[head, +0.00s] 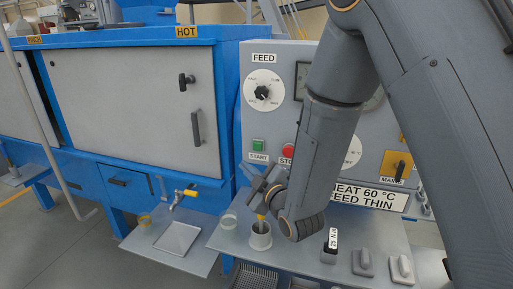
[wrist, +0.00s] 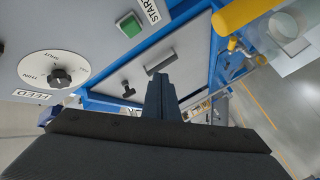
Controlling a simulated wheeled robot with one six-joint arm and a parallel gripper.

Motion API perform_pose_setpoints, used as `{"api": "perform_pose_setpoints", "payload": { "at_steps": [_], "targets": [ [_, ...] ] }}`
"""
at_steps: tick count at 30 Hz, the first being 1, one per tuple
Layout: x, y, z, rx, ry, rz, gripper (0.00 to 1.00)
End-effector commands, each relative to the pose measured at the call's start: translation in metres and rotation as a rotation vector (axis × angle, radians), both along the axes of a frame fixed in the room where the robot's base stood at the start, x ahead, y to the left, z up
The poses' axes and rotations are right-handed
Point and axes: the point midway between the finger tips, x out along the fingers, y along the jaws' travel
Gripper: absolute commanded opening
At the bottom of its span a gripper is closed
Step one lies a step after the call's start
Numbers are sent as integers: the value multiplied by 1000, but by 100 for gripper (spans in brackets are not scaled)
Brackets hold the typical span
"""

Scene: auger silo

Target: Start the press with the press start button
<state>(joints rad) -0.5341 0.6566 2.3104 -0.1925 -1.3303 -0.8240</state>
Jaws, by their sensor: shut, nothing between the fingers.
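The green START button (head: 258,145) is on the grey control panel, above its START label and left of the red STOP button (head: 288,151). The green button also shows in the wrist view (wrist: 130,24), near the top edge beside the START label. My gripper (head: 248,170) is shut and empty, just below the START button in the head view. In the wrist view the shut fingers (wrist: 160,82) point up the picture, apart from the button. Whether the button is lit or pressed I cannot tell.
The FEED dial (head: 263,92) is above the START button. My arm hides part of the panel.

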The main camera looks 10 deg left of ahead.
Motion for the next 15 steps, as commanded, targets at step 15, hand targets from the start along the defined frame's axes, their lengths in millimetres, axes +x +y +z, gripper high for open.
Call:
{"api": "perform_pose_setpoints", "payload": {
  "at_steps": [15],
  "targets": [
    [26,-3,0,3,1,-4,0]
  ]
}}
